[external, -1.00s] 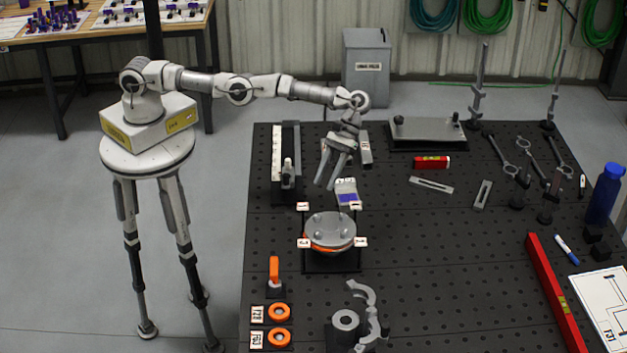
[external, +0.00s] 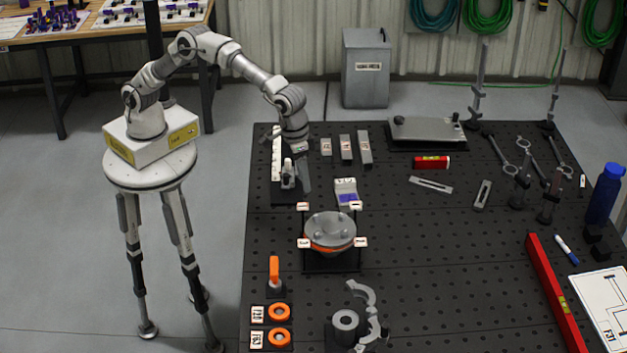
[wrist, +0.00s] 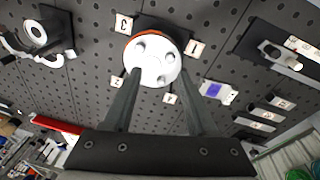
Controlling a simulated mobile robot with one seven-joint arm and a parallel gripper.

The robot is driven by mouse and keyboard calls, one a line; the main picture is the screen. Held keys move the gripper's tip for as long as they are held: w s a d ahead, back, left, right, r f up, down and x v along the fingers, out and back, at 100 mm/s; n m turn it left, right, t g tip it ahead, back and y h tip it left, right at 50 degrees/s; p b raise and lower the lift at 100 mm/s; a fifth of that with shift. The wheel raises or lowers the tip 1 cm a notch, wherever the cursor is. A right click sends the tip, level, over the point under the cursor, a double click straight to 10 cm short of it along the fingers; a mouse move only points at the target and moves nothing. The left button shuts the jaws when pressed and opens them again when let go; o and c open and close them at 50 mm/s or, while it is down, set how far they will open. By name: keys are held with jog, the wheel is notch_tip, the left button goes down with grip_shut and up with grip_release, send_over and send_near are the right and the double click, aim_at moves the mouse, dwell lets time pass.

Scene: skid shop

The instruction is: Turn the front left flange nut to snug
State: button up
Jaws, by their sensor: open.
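The round grey flange (external: 330,228) with an orange edge sits on a dark stand, with several nuts on top and small white tags around it. The front left nut (external: 320,239) stands near the front left tag (external: 304,243). In the wrist view the flange (wrist: 152,62) lies beyond my fingers, its nuts visible as grey knobs. My gripper (wrist: 160,75) is open and empty, its two fingers spread in the wrist view. In the external view my gripper (external: 304,180) hangs behind and left of the flange, apart from it, beside the rail fixture.
A rail fixture (external: 277,160) stands at the back left. A purple-marked block (external: 345,191) lies behind the flange. Three grey blocks (external: 346,148) lie farther back. An orange-handled part (external: 274,272) and a grey curved part (external: 372,315) stand in front.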

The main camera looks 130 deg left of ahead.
aim_at(317, 214)
jog(key=s+r+m+t+y+b, duration=0.2)
jog(key=s+r+m, duration=0.1)
jog(key=s+m, duration=0.1)
jog(key=p+x, duration=0.1)
jog(key=x, duration=1)
jog(key=p+x, duration=0.1)
jog(key=x, duration=0.5)
jog(key=shift+s+d+f+p, duration=0.15)
jog(key=shift+s+f+p, duration=0.15)
grip_shut()
